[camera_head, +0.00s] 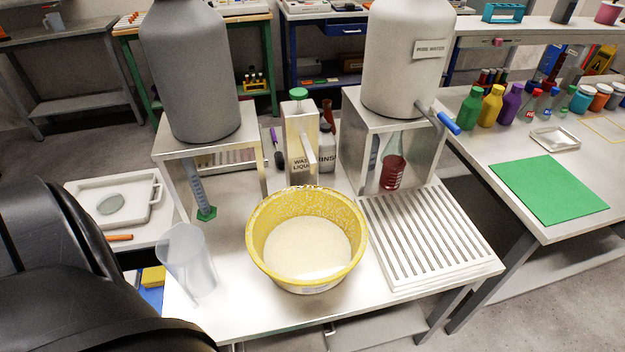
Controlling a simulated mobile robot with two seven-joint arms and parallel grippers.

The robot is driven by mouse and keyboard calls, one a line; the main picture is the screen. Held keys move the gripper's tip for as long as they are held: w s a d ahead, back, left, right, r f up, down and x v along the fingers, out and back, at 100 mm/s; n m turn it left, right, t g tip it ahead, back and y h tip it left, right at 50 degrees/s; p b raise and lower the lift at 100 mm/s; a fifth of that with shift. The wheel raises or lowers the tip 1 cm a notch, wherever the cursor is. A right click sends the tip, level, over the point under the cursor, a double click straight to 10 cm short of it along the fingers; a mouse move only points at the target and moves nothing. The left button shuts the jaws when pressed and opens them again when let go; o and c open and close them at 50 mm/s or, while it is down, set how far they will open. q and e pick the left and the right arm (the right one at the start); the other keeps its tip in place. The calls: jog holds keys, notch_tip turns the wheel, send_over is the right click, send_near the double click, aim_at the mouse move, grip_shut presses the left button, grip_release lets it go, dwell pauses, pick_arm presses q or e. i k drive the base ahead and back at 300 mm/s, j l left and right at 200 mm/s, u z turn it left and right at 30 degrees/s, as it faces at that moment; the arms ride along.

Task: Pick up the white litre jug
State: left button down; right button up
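The white litre jug (188,260) is a translucent, pale jug standing upright on the left front corner of the white table (232,308). Its open rim faces up and nothing holds it. A black arm of mine comes in from the left and fills the lower left of the view, left of the jug and apart from it in the picture. Its gripper is out of view. My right gripper is not in view either.
A yellow basin (256,258) stands right of the jug, with a slatted metal rack (430,238) beyond it. Two large tanks (190,75) (405,60) stand on metal stands behind. A white tray (140,205) lies at left.

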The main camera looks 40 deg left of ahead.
aim_at(182, 249)
jog(key=k+j+u, duration=0.1)
jog(key=u, duration=2.1)
jog(key=z, duration=1.85)
jog(key=u, duration=1.85)
